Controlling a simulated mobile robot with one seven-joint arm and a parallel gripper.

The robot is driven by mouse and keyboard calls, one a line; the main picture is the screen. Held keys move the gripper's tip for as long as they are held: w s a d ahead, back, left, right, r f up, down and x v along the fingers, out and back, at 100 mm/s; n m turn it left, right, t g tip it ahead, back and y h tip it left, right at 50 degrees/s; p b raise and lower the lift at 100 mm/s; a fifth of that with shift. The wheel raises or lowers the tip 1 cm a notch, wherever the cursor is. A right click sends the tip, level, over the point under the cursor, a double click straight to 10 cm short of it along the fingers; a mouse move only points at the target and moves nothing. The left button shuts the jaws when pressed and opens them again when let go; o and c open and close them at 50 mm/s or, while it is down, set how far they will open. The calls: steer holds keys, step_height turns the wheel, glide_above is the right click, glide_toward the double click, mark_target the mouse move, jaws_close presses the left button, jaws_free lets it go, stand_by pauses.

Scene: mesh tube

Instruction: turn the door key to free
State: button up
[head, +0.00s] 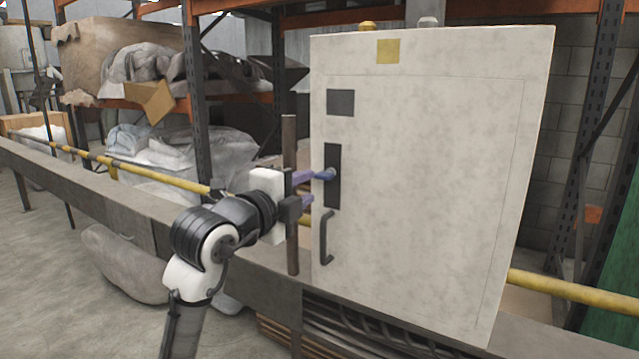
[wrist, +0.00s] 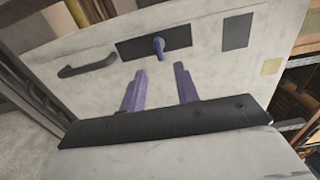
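The door key (head: 328,174) is a small blue-purple piece standing out from a black upright plate (head: 332,196) on the left side of a pale cabinet door (head: 430,170). In the wrist view the key (wrist: 159,47) sticks out of the plate (wrist: 185,37), just beyond my fingertips. My gripper (head: 313,187) has two purple fingers and is in front of the plate. In the wrist view my gripper (wrist: 160,70) is open with nothing between the fingers. The key lines up with the gap between them. In the head view the upper finger overlaps the key's near side.
A dark door handle (head: 326,238) is below the plate. A grey square (head: 340,102) and a yellow label (head: 388,51) are above it. A yellow rail (head: 570,288) and a grey beam (head: 90,190) run past the cabinet. Loaded shelves stand behind.

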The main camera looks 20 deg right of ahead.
steer(key=v, duration=0.5)
steer(key=shift+s+a, duration=0.1)
steer(key=shift+s, duration=0.05)
